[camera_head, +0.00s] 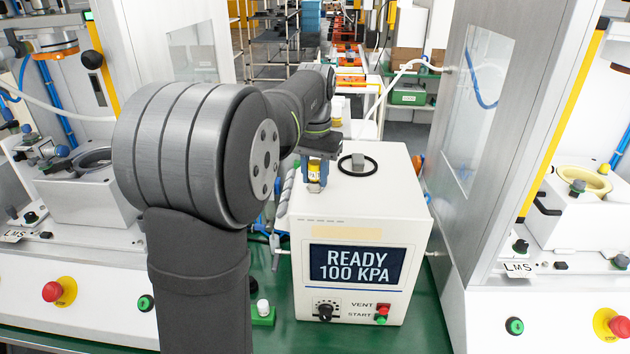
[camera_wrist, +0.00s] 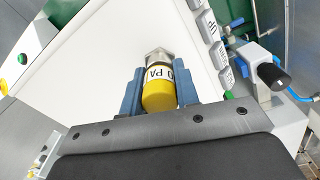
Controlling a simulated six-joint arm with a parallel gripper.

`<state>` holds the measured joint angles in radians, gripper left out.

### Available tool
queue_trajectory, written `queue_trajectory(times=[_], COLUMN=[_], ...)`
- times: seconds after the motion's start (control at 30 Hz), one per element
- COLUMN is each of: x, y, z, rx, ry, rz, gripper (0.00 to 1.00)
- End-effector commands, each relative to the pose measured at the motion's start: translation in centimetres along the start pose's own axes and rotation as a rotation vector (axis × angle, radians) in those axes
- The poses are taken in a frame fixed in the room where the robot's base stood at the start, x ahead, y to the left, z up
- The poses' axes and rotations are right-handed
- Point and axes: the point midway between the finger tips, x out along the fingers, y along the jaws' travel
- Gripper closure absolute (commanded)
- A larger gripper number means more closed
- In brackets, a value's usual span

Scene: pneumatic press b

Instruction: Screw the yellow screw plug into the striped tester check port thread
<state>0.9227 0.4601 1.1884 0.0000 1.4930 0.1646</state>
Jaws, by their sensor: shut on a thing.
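My gripper (camera_head: 315,178) is shut on the yellow screw plug (camera_head: 314,169), above the front left of the tester's top. In the wrist view, the plug (camera_wrist: 158,97) sits between the blue fingers of my gripper (camera_wrist: 160,88). It has a yellow body, a white band with partly hidden black letters, and a metal hexagonal end pointing away from the palm. The white tester (camera_head: 395,195) reads "READY 100 KPA". In the wrist view, several small grey-white blocks with dark marks (camera_wrist: 207,24) line the tester's edge. I cannot tell which is the striped check port; its thread is not visible.
Grey machine walls (camera_head: 480,130) stand close on the right. In the wrist view, a fitting with a black knob (camera_wrist: 272,76) and blue hoses are at the right.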

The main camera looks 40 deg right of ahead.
Motion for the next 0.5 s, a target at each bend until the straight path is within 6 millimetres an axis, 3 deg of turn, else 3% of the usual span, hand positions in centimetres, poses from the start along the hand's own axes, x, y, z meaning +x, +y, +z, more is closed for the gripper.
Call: queue_trajectory(times=[0.5], x=[0.02], y=[0.00], z=[0.00], rx=[0.149], ry=[0.000], rz=[0.000], gripper=[0.87])
